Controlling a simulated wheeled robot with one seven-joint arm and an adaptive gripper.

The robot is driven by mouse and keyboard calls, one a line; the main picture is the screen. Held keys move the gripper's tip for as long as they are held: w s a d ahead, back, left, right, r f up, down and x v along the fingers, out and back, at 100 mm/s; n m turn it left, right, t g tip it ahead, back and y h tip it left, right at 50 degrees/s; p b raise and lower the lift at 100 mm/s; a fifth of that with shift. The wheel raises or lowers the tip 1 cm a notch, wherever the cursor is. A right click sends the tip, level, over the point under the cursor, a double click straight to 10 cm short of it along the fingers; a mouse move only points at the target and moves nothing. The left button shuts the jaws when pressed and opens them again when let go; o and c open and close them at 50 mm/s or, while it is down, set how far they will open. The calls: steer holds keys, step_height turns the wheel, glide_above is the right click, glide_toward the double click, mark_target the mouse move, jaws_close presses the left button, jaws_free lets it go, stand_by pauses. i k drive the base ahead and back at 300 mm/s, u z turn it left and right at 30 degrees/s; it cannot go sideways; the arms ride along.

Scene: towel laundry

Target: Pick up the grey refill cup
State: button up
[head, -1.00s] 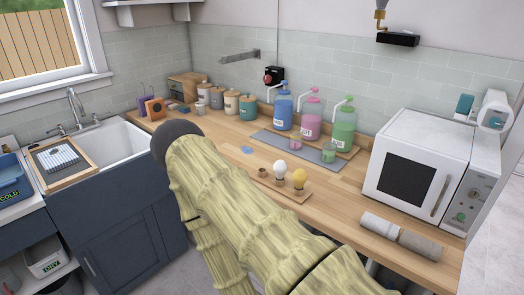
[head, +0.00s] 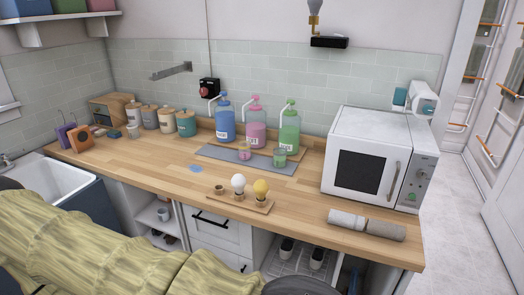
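No cup that I can surely call the grey refill cup stands out. A small pale grey-white cup or jar (head: 133,131) sits at the back left of the counter, in front of the canisters; it is too small to tell more. My gripper is not in view; only my pale yellow arm crosses the lower left.
A wooden counter (head: 300,200) holds a microwave (head: 370,158) at right, rolled towels (head: 366,225) near its front edge, and a small board with white and yellow bulbs (head: 258,207). Canisters (head: 186,124) line the back. A sink (head: 50,185) is left.

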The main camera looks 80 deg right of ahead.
mark_target(280, 158)
steer(key=i, duration=1.1)
steer(key=z, duration=1.5)
